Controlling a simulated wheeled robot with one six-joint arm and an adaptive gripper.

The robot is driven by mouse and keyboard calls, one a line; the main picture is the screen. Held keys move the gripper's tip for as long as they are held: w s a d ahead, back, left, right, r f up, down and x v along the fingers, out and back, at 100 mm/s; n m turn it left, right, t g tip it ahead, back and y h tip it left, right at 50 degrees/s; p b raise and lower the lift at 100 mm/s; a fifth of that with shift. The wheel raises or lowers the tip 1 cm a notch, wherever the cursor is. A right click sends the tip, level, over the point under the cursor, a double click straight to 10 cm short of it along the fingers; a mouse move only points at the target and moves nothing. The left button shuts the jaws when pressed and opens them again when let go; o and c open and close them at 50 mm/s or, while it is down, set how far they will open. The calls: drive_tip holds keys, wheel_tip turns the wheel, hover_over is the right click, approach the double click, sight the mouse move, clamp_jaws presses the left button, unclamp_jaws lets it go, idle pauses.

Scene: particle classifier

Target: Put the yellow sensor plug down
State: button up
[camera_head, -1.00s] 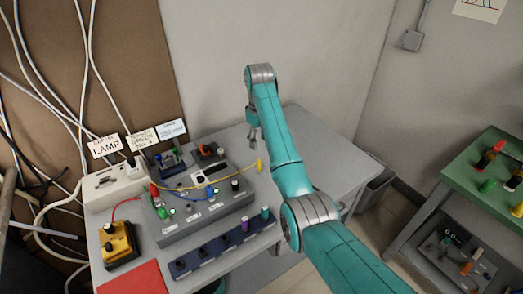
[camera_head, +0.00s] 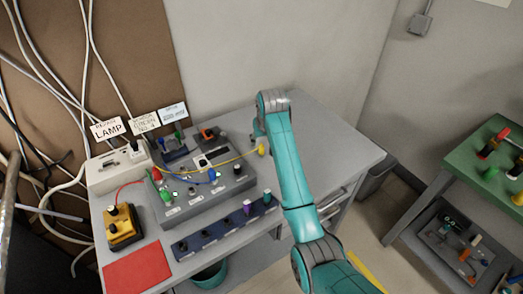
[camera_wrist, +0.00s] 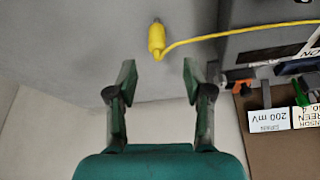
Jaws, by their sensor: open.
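In the head view my arm mostly hides the gripper.
The grey instrument box (camera_head: 195,205) with knobs stands left of the plug. A dark blue rack (camera_head: 215,233) with several plugs lies in front of it. A yellow box (camera_head: 122,228) and red mat (camera_head: 138,270) lie at left. The table's right part looks clear.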

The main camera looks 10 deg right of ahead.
sight(262, 146)
drive_tip(key=shift+x, duration=2.95)
drive_tip(key=shift+s+d, duration=0.1)
drive_tip(key=shift+d, duration=0.1)
clamp_jaws()
